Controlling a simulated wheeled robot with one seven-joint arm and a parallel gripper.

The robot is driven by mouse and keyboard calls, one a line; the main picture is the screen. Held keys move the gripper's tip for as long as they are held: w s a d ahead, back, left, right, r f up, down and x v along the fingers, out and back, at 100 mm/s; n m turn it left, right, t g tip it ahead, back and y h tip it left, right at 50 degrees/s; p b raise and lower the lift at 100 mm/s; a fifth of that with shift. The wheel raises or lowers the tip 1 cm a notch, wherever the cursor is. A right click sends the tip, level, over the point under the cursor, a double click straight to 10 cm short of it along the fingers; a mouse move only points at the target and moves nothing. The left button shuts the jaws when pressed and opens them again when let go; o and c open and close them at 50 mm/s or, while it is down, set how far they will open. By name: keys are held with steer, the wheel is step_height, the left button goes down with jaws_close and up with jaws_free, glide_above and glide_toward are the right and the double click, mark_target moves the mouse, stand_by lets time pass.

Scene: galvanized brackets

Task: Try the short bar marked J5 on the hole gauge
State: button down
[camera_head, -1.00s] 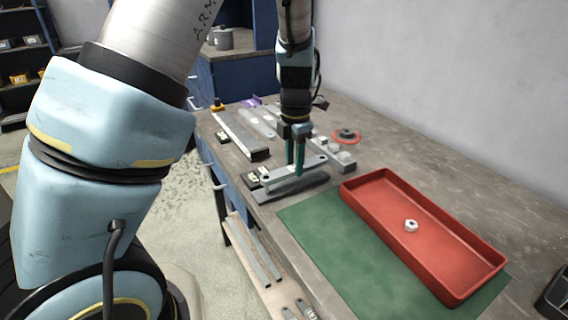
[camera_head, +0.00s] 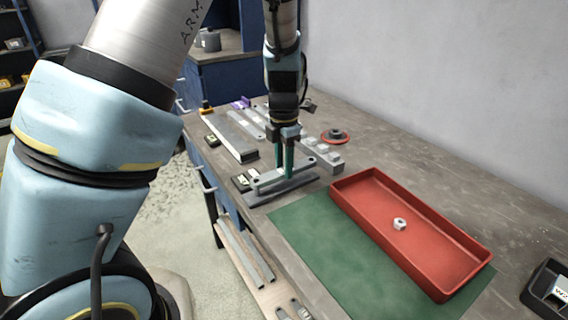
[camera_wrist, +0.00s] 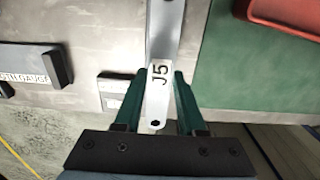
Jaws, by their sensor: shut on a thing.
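The short bar marked J5 (camera_wrist: 165,35) is a pale grey metal strip with a hole near its end; the mark reads clearly in the wrist view. My gripper (camera_wrist: 158,80) is shut on it with its green fingers on either side. In the head view my gripper (camera_head: 284,165) points down and holds the bar (camera_head: 298,167) level. A flat grey plate (camera_head: 300,189), perhaps the hole gauge, lies on the bench right below the bar. I read no name on it. I cannot tell whether bar and plate touch.
A red tray (camera_head: 440,261) with a nut (camera_head: 400,224) stands on a green mat (camera_head: 305,235) to the right. A long gauge (camera_head: 229,136), more bars (camera_head: 247,124), grey blocks (camera_head: 327,158) and a red round item (camera_head: 335,136) lie behind. The bench's front edge is close at left.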

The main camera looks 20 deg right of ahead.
steer(key=shift+f+b, duration=0.75)
steer(key=shift+f, duration=0.75)
stand_by(1.9)
steer(key=shift+c, duration=2.1)
jaws_free()
step_height(320, 180, up, 11)
steer(key=shift+f+b, duration=0.1)
steer(key=shift+b, duration=0.4)
